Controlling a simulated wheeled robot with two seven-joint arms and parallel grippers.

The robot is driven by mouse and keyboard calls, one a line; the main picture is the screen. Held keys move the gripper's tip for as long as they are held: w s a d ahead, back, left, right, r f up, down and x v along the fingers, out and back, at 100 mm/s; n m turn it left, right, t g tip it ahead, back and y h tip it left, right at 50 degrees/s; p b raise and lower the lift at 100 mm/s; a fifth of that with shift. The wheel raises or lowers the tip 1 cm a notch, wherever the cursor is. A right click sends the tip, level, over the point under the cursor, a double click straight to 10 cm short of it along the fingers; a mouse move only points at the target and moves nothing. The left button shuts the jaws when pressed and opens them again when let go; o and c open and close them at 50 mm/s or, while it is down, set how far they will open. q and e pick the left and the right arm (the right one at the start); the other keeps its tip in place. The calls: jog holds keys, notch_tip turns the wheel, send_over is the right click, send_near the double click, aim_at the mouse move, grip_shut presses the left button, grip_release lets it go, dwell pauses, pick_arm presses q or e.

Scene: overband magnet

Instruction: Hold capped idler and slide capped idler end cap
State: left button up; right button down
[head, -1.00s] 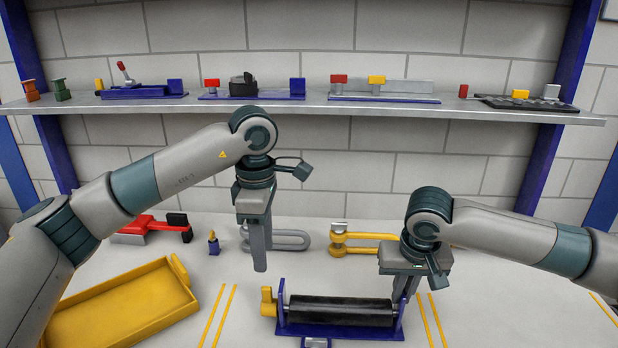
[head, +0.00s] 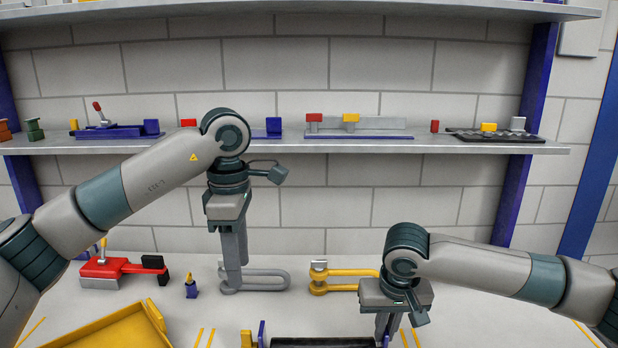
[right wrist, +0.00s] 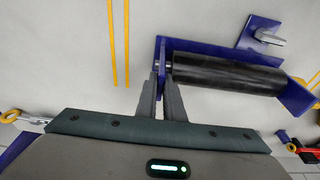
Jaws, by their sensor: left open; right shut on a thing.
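The black idler roller (right wrist: 225,75) lies level in a blue cradle (right wrist: 272,24); its dark upper edge also shows low in the head view (head: 320,342). The yellow end cap (head: 246,339) is at the idler's left end in the head view, cut by the bottom edge. In the head view my left gripper (head: 236,270) is open and empty, pointing down above and behind the cap.
A grey loop (head: 265,280) and a yellow clevis (head: 340,280) lie behind. A small blue piece (head: 191,287), a red tool (head: 115,270) and a yellow tray (head: 110,335) are at left. Shelves (head: 300,145) span the wall. Yellow lines mark the table.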

pick_arm(q)
jog(key=shift+r, duration=0.5)
pick_arm(e)
jog(key=c, duration=1.8)
grip_release()
jog(key=shift+r, duration=0.1)
jog(key=v, duration=1.2)
pick_arm(q)
notch_tip(320, 180, up, 9)
jog(key=p, duration=0.9)
jog(key=shift+r, duration=0.2)
pick_arm(e)
jog(key=w+v, duration=0.1)
jog(key=v, duration=0.6)
jog(key=shift+w+r, duration=0.2)
jog(key=shift+r, duration=0.3)
